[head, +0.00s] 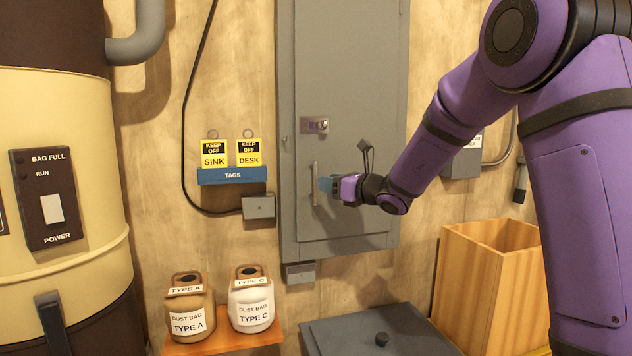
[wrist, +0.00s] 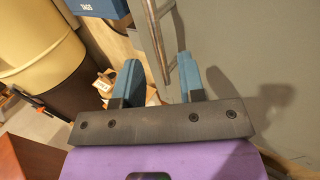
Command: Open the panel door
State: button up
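The grey panel door (head: 352,75) is on the wall cabinet in the middle of the head view and looks closed. Its upright metal bar handle (head: 315,170) is near the door's left edge; it also shows in the wrist view (wrist: 153,35). A latch plate with a small knob (head: 315,125) sits above the handle. My gripper (head: 326,184) is at the handle, its blue fingers pointing at it from the right. In the wrist view my gripper (wrist: 158,82) has its fingers apart, with the handle bar showing between them. I cannot tell whether either finger touches the bar.
A blue tag rack (head: 232,175) and a small grey box (head: 259,207) are left of the cabinet. Two dust bag jugs (head: 190,322) (head: 251,312) stand below left. A grey lidded bin (head: 345,335) and an open wooden box (head: 470,285) stand below the door.

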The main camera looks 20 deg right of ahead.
aim_at(315, 196)
jog(key=shift+x, duration=2.7)
jog(key=shift+c, duration=0.3)
grip_shut()
